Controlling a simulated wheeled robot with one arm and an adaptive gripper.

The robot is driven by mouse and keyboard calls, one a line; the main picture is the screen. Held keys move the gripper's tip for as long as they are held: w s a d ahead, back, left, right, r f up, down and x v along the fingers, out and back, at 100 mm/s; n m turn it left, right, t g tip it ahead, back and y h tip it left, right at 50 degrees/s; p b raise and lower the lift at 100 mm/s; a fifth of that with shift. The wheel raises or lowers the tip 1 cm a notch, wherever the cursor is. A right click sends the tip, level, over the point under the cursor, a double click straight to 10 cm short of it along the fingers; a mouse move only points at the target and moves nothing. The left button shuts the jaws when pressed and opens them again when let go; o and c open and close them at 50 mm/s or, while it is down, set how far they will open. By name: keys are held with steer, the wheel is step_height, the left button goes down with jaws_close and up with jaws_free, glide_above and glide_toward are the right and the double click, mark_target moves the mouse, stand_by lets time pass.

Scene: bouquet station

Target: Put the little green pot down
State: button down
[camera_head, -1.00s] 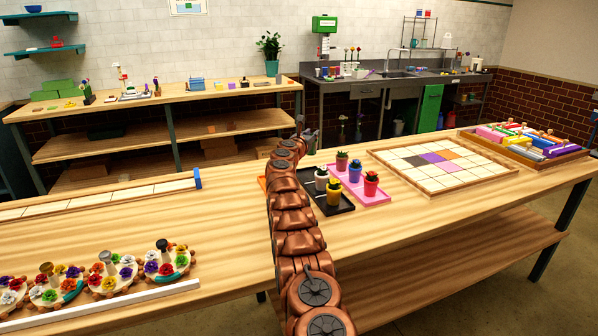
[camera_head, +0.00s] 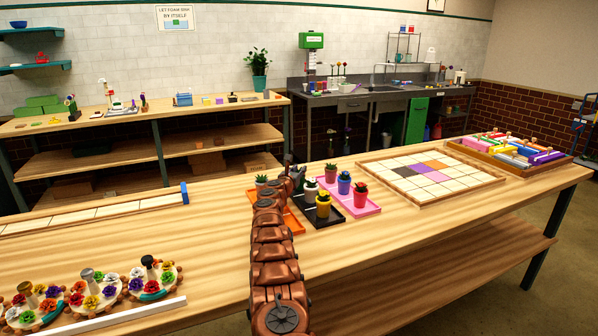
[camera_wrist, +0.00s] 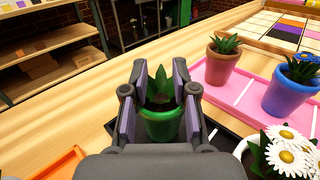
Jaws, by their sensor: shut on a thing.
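The little green pot (camera_wrist: 160,124) with a spiky green plant is between the fingers of my gripper (camera_wrist: 160,100) in the wrist view. The gripper is shut on it and the pot looks upright. It shows against bare wood, between the orange tray (camera_wrist: 62,165) and the black tray (camera_wrist: 240,142). I cannot tell how high it is above the table. In the head view my gripper (camera_head: 290,172) is at the far end of my arm, beyond the orange tray (camera_head: 293,222), and I cannot make out the green pot in it.
The pink tray (camera_head: 372,208) holds terracotta, blue and red pots. A small plant (camera_head: 262,179) shows left of my arm. A tile board (camera_head: 399,190) lies to the right.

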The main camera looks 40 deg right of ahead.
steer(key=shift+f, duration=0.1)
steer(key=c, duration=0.9)
jaws_free()
steer(key=shift+a, duration=0.1)
